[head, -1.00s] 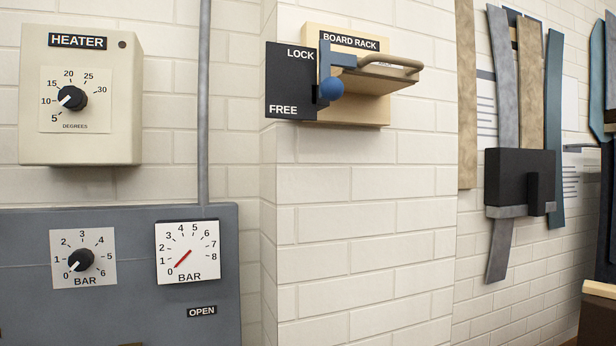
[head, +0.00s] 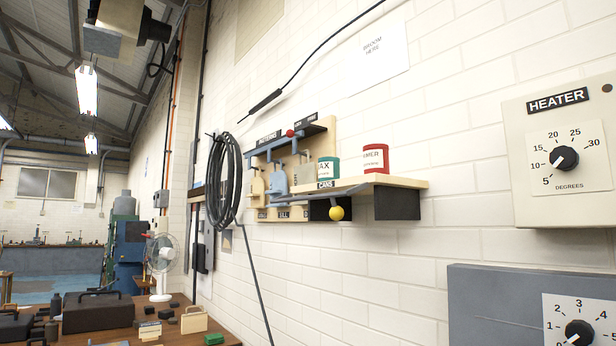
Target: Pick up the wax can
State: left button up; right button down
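The wax can is most likely the green can (head: 328,172) with a white label ending in "AX", its first letter hidden. It stands upright on the wooden wall shelf (head: 405,182), above a "CANS" label. A red can (head: 376,158) with a white label stands to its right, apart from it. A bar with a yellow ball knob (head: 337,213) runs along the shelf's front. Neither of my grippers shows in the head view.
A coiled black hose (head: 224,180) hangs left of the shelf. A heater box (head: 563,155) and a grey panel (head: 490,305) are on the wall at right. A wooden table (head: 225,328) at lower left holds cases, a fan (head: 160,262) and small items.

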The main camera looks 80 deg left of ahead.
aim_at(329, 167)
jog(key=u, duration=4.4)
jog(key=i, duration=2)
jog(key=z, duration=2.55)
